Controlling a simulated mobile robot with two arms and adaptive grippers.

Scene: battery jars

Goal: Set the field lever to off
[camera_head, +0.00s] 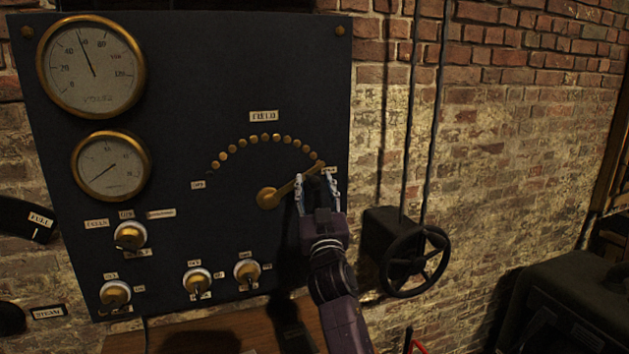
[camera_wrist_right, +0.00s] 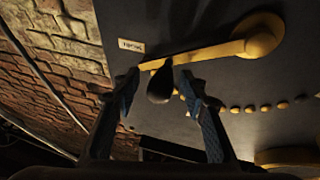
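The field lever (camera_head: 291,187) is a brass arm on a round brass pivot, on the dark panel under the FIELD label (camera_head: 263,116). It points right and slightly up, to the right end of an arc of brass studs (camera_head: 264,139). A small label (camera_head: 198,185) marks the arc's left end; its text is too small to read surely. My right gripper (camera_head: 317,178) is at the lever's outer end. In the wrist view, its open fingers (camera_wrist_right: 158,80) stand either side of the lever's dark knob (camera_wrist_right: 160,86), with gaps visible. My left gripper is not in view.
Two brass-rimmed gauges (camera_head: 91,67) are at the panel's left. Several round switches (camera_head: 197,281) line its lower part. A black handwheel (camera_head: 414,262) projects right of my right arm, below vertical pipes (camera_head: 410,120). The panel around the arc is otherwise clear.

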